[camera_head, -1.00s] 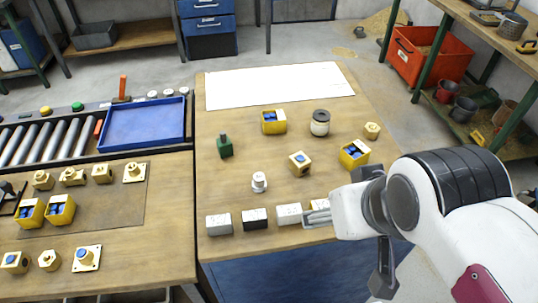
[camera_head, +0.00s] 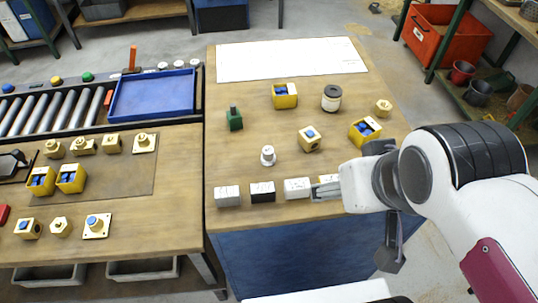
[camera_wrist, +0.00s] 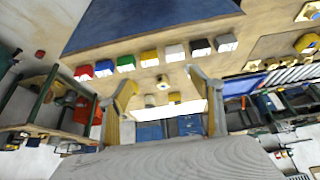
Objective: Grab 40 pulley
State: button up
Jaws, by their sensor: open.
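I cannot tell which thing is the 40 pulley; no such label is readable. A small white stepped round part (camera_head: 267,156) stands on the right workbench (camera_head: 245,100). A white cylinder with a dark top (camera_head: 331,98) stands farther back.
A front row holds a grey-white block (camera_head: 228,196), a black one (camera_head: 262,192) and a white one (camera_head: 297,188). The wrist view also shows yellow, green, blue and red blocks (camera_wrist: 83,73). A green part (camera_head: 235,119) and yellow boxes (camera_head: 285,96) stand behind. A blue tray (camera_head: 153,95) lies left.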

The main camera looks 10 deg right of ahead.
dwell(0.3)
jog(key=c, duration=0.7)
